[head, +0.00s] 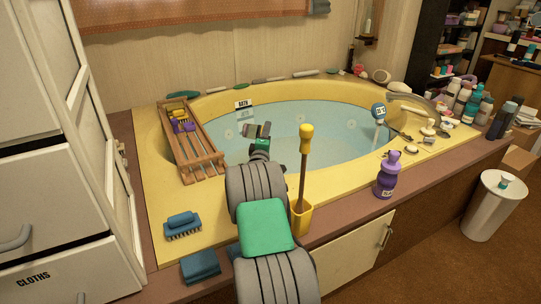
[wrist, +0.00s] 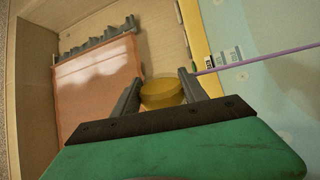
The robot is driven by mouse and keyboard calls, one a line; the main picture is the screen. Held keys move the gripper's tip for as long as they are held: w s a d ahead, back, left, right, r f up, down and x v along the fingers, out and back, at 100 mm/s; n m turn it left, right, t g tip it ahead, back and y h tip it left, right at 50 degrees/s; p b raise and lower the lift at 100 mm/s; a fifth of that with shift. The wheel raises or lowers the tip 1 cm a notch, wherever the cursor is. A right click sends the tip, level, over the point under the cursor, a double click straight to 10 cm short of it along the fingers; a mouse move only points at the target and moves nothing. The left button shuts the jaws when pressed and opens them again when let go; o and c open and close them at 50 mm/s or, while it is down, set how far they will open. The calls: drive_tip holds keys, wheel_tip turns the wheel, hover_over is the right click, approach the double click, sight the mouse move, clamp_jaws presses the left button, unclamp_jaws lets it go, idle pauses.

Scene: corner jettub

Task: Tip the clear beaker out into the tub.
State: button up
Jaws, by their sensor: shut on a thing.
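My gripper (head: 258,131) is over the tub's water, rolled onto its side. In the wrist view my gripper (wrist: 160,92) is shut on a round, yellowish, see-through thing (wrist: 162,94), which I take to be the clear beaker. Only a small part of it shows; its mouth and exact tilt are unclear. A thin purple line (wrist: 260,58) runs from beside one finger across the water; I cannot tell whether it is liquid or solid. The yellow-rimmed tub (head: 157,215) holds pale blue water (head: 325,125), which also shows in the wrist view (wrist: 285,95).
A wooden rack (head: 190,150) lies across the tub's left side. A brush in a yellow holder (head: 300,218) and a purple bottle (head: 387,178) stand along the front edge. Several bottles (head: 468,102) crowd the right corner.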

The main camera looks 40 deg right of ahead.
drive_tip(key=shift+s+d+r+m+g, duration=0.15)
drive_tip(key=shift+r+m, duration=0.25)
drive_tip(key=shift+m, duration=0.25)
drive_tip(key=shift+s+d+r+m+g, duration=0.15)
drive_tip(key=shift+r+m, duration=0.2)
drive_tip(key=shift+m, duration=0.3)
idle(0.5)
